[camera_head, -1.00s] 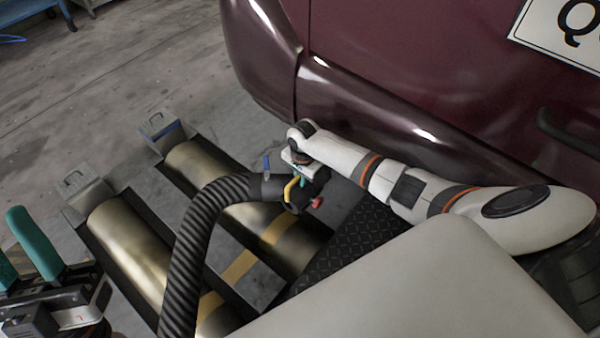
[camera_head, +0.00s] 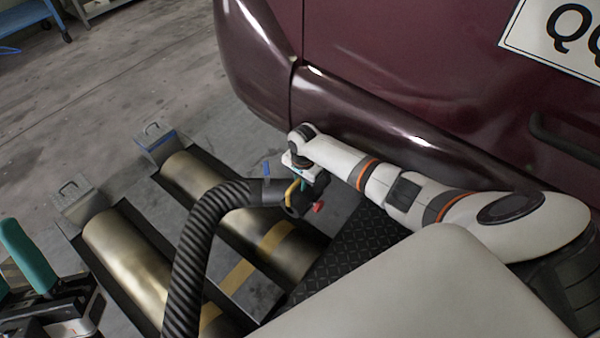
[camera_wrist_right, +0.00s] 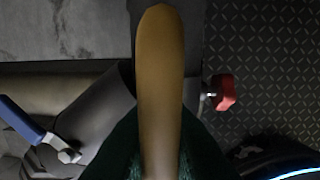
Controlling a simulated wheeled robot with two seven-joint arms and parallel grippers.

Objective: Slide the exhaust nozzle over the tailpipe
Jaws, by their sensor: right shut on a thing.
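The exhaust nozzle (camera_head: 268,192) is a black fitting with a yellow handle, a blue lever and a red knob, on the end of a black ribbed hose. My right gripper (camera_head: 296,182) is shut on its yellow handle (camera_wrist_right: 160,70) and holds it above the rollers, close to the maroon car's lower edge. In the right wrist view the handle stands between the dark green fingers (camera_wrist_right: 158,150); the red knob (camera_wrist_right: 222,92) is to its right. I cannot make out the tailpipe in either view. My left gripper (camera_head: 14,272) has its teal fingers apart at the left edge, partly cut off.
The maroon car body (camera_head: 400,70) fills the upper right. Brass dyno rollers (camera_head: 120,258) lie in dark frames on the floor. The ribbed hose (camera_head: 190,255) drops across them. A black tread plate (camera_head: 345,240) lies beside the rollers. Grey floor (camera_head: 110,80) is clear at upper left.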

